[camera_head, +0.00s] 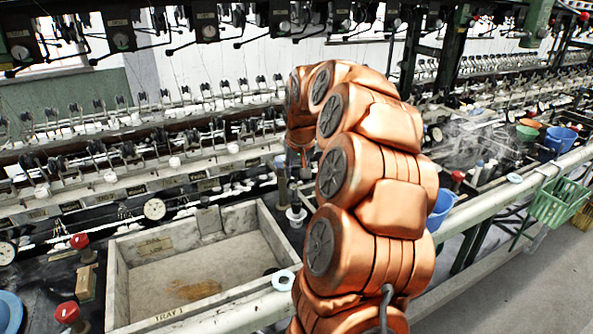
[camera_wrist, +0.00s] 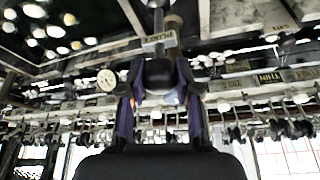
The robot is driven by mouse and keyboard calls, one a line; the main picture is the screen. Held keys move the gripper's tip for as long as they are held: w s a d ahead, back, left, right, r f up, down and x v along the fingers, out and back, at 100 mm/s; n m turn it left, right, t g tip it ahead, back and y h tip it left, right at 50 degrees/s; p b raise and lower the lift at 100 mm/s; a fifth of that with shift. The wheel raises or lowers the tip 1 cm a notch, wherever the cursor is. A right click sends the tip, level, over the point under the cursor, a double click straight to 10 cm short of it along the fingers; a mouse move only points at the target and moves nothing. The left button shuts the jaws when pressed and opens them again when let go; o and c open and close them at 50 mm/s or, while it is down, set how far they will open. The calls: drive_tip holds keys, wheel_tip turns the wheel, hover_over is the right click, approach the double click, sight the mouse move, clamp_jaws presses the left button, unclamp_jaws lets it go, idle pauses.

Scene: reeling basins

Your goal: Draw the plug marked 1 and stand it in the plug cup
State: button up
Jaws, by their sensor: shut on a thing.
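My gripper (camera_head: 300,158) points down beside the right end of the stone basin (camera_head: 262,222), which is lettered TRAY 1 or similar. In the wrist view my gripper (camera_wrist: 159,92) is shut on the dark round head of the plug (camera_wrist: 158,74), one finger on each side. A small tag beyond the head seems to read PLUG; its number is too blurred to read. A grey upright post with a pale collar (camera_head: 296,212) stands below my gripper in the head view; I cannot tell whether it is the plug's stem. I cannot pick out the plug cup with certainty.
A dark upright cylinder (camera_head: 281,168) stands close left of my gripper. A long pipe rail (camera_head: 480,208) runs along the front. Reeling machinery crowds the back. A blue bucket (camera_head: 440,207) stands right of my arm.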

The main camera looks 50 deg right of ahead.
drive_tip(key=shift+f+b, duration=1.75)
drive_tip(key=shift+f, duration=0.5)
idle(1.5)
drive_tip(key=o, duration=1)
drive_tip(key=shift+o, duration=0.2)
drive_tip(key=shift+r, duration=0.1)
drive_tip(key=v, duration=1.1)
drive_tip(key=shift+r, duration=0.4)
drive_tip(key=shift+s+a, duration=0.1)
